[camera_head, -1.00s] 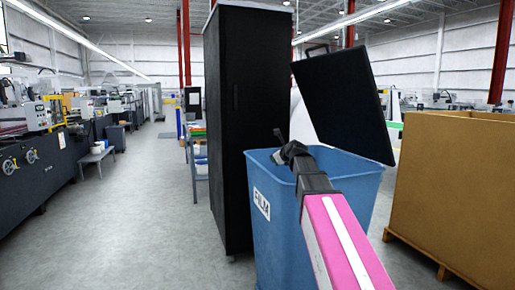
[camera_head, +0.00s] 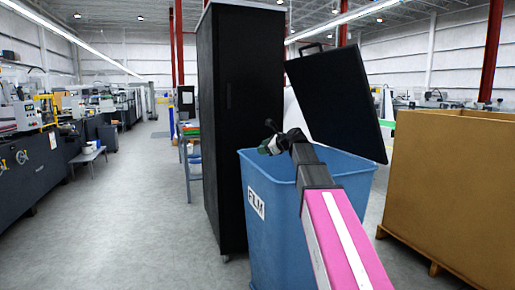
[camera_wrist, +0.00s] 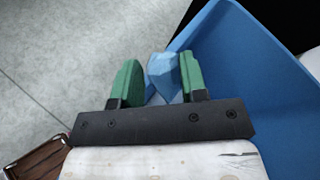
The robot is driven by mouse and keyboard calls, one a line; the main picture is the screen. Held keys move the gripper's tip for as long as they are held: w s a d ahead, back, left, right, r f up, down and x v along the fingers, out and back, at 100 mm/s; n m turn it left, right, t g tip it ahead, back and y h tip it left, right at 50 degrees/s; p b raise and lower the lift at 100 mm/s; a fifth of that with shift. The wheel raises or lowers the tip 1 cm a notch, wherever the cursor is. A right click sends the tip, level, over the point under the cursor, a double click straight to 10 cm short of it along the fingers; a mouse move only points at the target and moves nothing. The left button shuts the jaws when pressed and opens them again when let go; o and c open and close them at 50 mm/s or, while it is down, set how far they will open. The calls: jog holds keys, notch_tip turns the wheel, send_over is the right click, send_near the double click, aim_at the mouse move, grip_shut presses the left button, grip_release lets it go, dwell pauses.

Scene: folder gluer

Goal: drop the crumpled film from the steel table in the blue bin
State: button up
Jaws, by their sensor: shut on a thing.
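The crumpled film (camera_wrist: 163,75) is a small pale bluish clump between the two green fingers of my gripper (camera_wrist: 157,80) in the wrist view. My gripper is shut on it. In the head view my gripper (camera_head: 268,142) is at the far left part of the open top of the blue bin (camera_head: 270,225), which has a white FILM label. In the wrist view the blue bin (camera_wrist: 255,75) fills the right side, and the film overlaps its near rim. I cannot tell how high the film is above the rim. The steel table is not clearly in view.
A tall black cabinet (camera_head: 240,120) stands close behind the bin on the left. A black lid-like panel (camera_head: 337,103) stands tilted over the bin's right side. A large brown box (camera_head: 450,190) on a pallet is to the right. Grey floor (camera_head: 130,220) is clear on the left.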

jog(key=w+d, duration=0.1)
jog(key=d, duration=0.2)
jog(key=w+d+f, duration=0.1)
jog(key=d, duration=0.2)
jog(key=w+d+f, duration=0.1)
jog(key=d, duration=0.3)
jog(key=shift+w, duration=0.1)
jog(key=shift+c, duration=0.5)
jog(key=o, duration=1.1)
jog(key=shift+o, duration=0.2)
jog(key=v, duration=1)
jog(key=shift+s+d+r, duration=0.2)
jog(key=shift+s, duration=0.05)
